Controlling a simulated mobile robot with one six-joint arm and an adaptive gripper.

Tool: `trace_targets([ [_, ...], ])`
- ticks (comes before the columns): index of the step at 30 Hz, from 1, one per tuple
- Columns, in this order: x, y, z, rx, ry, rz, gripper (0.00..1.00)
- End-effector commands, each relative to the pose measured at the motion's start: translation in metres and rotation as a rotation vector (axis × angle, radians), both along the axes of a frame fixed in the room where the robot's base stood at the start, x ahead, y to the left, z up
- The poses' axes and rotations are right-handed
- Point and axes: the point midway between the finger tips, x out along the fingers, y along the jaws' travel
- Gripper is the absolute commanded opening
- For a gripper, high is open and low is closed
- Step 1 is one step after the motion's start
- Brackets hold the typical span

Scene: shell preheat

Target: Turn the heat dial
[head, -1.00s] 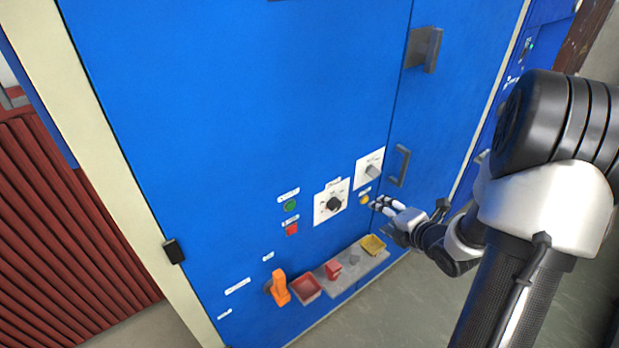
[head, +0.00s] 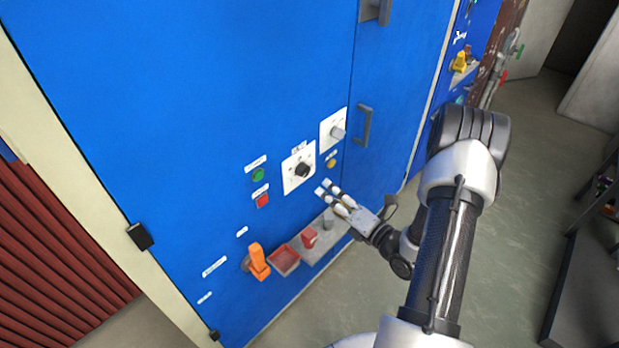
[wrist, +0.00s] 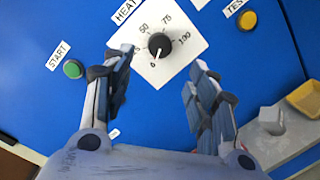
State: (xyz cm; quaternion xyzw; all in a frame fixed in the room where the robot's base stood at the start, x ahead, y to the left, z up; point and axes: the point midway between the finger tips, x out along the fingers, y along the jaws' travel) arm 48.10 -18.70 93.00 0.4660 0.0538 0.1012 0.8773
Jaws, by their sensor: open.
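The heat dial (head: 303,171) is a black knob on a white square plate, set in the blue cabinet front. In the wrist view the dial (wrist: 159,45) shows above and between my fingers. Its scale reads 0, 50, 75 and 100, and its white pointer line points down toward 0. My gripper (head: 328,190) is open and empty, just below and right of the dial in the head view. Its two fingers (wrist: 165,85) are spread apart in the wrist view, and neither appears to touch the knob.
A green START button (wrist: 73,69) is left of the dial, with a red button (head: 262,201) below it. A yellow TEST button (wrist: 247,20) and a grey knob (head: 337,132) are right. An orange handle (head: 258,262) and a shelf (head: 322,245) with a red tray (head: 285,260) are below.

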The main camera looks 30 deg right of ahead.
Motion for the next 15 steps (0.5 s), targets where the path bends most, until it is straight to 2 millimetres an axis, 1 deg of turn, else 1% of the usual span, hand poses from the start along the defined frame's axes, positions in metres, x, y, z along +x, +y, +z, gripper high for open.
trace_targets([
  [1,0.012,0.005,-0.001,-0.001,-0.003,0.007,0.53],
  [3,0.027,0.008,-0.001,-0.001,-0.003,0.007,0.53],
  [9,0.065,0.017,0.000,0.000,-0.002,0.004,0.53],
  [12,0.079,0.019,-0.001,-0.001,-0.001,0.002,0.53],
  [15,0.088,0.021,0.000,0.000,0.000,0.001,0.53],
])
